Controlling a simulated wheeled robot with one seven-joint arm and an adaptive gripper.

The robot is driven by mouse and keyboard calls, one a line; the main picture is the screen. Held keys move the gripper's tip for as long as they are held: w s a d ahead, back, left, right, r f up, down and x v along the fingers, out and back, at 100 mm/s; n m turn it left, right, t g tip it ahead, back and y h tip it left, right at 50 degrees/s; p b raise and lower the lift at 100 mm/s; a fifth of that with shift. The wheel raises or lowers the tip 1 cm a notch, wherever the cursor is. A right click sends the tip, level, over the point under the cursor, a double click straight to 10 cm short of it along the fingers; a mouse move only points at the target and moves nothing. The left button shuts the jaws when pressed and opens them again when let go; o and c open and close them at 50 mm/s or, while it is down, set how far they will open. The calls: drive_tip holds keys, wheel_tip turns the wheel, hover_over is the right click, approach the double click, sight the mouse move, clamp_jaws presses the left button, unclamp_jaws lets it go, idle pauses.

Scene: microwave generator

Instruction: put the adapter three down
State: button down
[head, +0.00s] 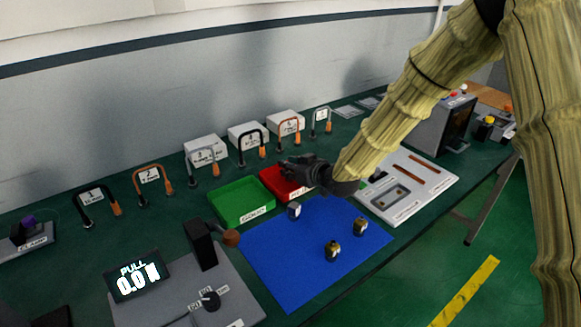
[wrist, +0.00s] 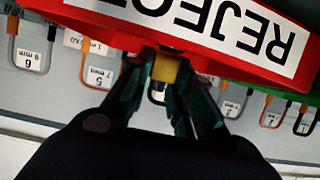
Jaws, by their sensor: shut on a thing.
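My gripper (head: 290,168) is over the red REJECT tray (head: 272,183), seen from the side in the head view. In the wrist view my gripper (wrist: 166,80) is shut on a small brass-yellow adapter (wrist: 165,68), with the upside-down REJECT label just beyond it. The held adapter is hidden in the head view, and I see no number on it. Three other small adapters stand on the blue mat (head: 300,275): a greyish one (head: 294,211) near its back edge and two brass and dark ones (head: 333,251) and (head: 361,227) to the right.
Hooked cable gauges and white boxes (head: 248,134) line the wall side. A pull gauge with a display (head: 138,277) is front left. A white fixture board (head: 410,190) lies right. Much of the blue mat is clear.

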drive_tip(key=c, duration=1.3)
unclamp_jaws()
drive_tip(key=shift+f, duration=0.1)
drive_tip(key=shift+o, duration=0.2)
drive_tip(key=shift+r, duration=0.2)
drive_tip(key=b+v, duration=0.1)
drive_tip(key=v, duration=1.1)
drive_tip(key=shift+f, duration=0.2)
drive_tip(key=shift+d, duration=0.1)
